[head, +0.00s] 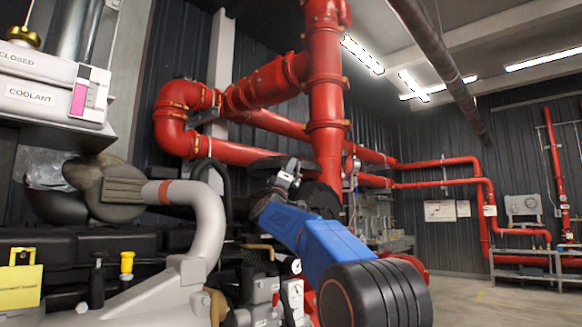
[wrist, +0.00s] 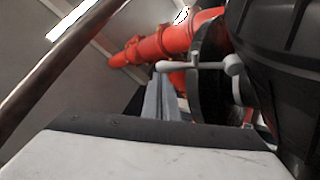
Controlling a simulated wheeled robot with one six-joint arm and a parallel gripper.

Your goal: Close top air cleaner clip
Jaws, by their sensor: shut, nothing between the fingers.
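In the wrist view, a large black ribbed housing, which looks like the air cleaner (wrist: 285,75), fills the right side. A dark round rim stands at its left edge. A light grey lever with a rounded end, which looks like the top clip (wrist: 200,65), sticks out leftward across that rim. I cannot tell how far the clip is swung over. In the head view, my gripper (head: 286,178) is small and partly hidden at the far end of my blue arm, beside dark round parts. It is shut and empty. Contact with the clip cannot be seen.
Red pipes (head: 326,110) rise behind my arm. A grey curved pipe (head: 208,215) and a white coolant tank (head: 50,95) stand at the left. In the wrist view, a pale block (wrist: 150,155) with a dark edge fills the bottom. Open floor (head: 490,300) lies at the right.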

